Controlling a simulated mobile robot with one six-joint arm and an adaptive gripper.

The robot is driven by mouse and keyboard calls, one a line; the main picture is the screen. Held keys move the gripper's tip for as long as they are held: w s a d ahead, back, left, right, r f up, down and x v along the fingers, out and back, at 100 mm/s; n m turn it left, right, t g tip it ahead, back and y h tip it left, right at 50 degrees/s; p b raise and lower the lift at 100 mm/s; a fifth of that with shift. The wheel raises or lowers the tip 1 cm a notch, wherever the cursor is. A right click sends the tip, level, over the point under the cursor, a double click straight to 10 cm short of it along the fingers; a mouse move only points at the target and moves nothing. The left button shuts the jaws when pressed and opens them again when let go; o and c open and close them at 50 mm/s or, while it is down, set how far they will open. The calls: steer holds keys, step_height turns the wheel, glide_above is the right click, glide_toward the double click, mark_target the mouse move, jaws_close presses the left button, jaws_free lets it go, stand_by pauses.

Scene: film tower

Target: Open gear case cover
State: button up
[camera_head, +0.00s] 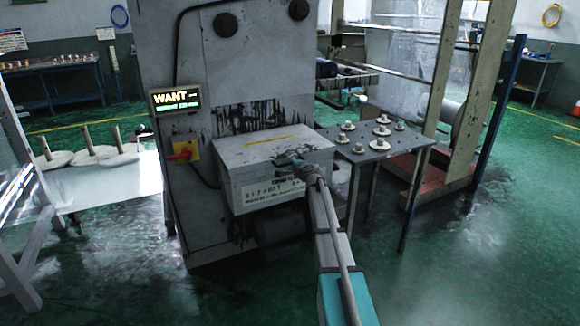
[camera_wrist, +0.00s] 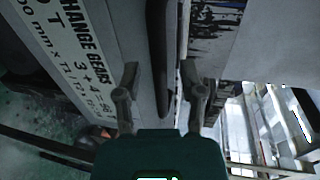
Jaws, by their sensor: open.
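The gear case (camera_head: 262,195) is a pale grey box on the front of the machine, with printed lettering on its front. Its cover (camera_head: 265,145) lies flat and closed, with a yellow strip on top. My gripper (camera_head: 286,160) is at the front right part of the case in the head view. In the wrist view my gripper (camera_wrist: 160,78) is open, its two fingers either side of a dark narrow bar on the case. Contact cannot be told. The lettered "CHANGE GEARS" face (camera_wrist: 85,50) shows left of the fingers.
A grey table (camera_head: 385,150) with several gears stands right of the case. A lit display (camera_head: 175,99) and a red-and-yellow switch (camera_head: 183,151) are on the machine at left. A white table (camera_head: 100,180) with discs stands further left. Green floor is open at front right.

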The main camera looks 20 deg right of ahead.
stand_by(0.3)
jaws_close()
steer(key=shift+a, duration=0.1)
